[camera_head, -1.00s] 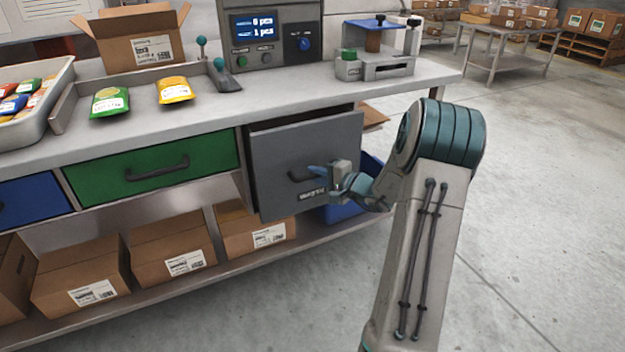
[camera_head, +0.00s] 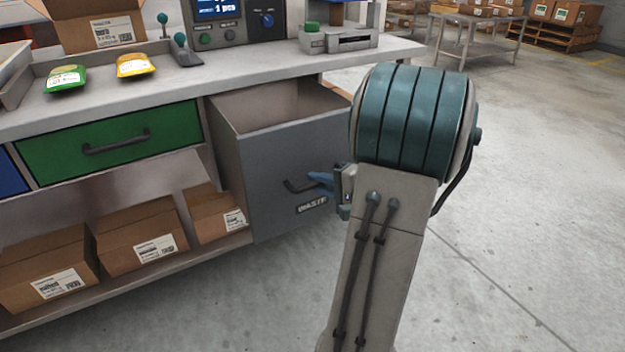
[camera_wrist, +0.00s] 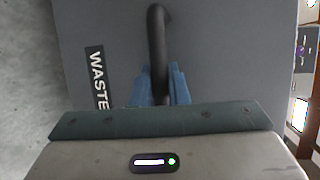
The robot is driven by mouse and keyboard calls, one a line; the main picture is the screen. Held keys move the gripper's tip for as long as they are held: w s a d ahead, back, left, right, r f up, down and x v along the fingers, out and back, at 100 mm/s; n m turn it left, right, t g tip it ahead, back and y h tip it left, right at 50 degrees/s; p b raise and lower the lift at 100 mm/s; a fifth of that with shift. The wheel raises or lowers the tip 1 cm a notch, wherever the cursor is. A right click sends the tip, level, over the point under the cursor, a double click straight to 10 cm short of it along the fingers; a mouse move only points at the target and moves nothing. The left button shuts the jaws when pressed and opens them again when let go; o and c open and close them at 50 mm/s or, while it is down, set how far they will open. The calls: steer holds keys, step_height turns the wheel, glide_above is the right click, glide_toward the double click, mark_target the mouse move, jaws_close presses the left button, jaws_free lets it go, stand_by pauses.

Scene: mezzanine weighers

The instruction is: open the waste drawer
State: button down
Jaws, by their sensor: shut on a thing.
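The grey waste drawer (camera_head: 275,185) stands well out from the bench, and its empty-looking inside shows from above. Its front bears a WASTE label (camera_head: 312,205), which also shows in the wrist view (camera_wrist: 97,78). A dark bar handle (camera_head: 297,187) is fixed on the front. In the wrist view my gripper (camera_wrist: 158,88) is shut around the handle (camera_wrist: 157,45).
A closed green drawer (camera_head: 70,152) is left of the waste drawer. Cardboard boxes (camera_head: 140,240) sit on the shelf below. Seed-like packets (camera_head: 137,65) and a weigher (camera_head: 230,25) are on the bench top (camera_head: 185,82). The floor (camera_head: 510,220) to the right is clear.

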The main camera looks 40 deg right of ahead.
steer(key=shift+s+d, duration=0.1)
steer(key=shift+s, duration=0.05)
steer(key=c, duration=1.4)
jaws_free()
steer(key=p+v, duration=0.3)
steer(key=v, duration=1)
steer(key=shift+s, duration=0.4)
steer(key=shift+r, duration=0.2)
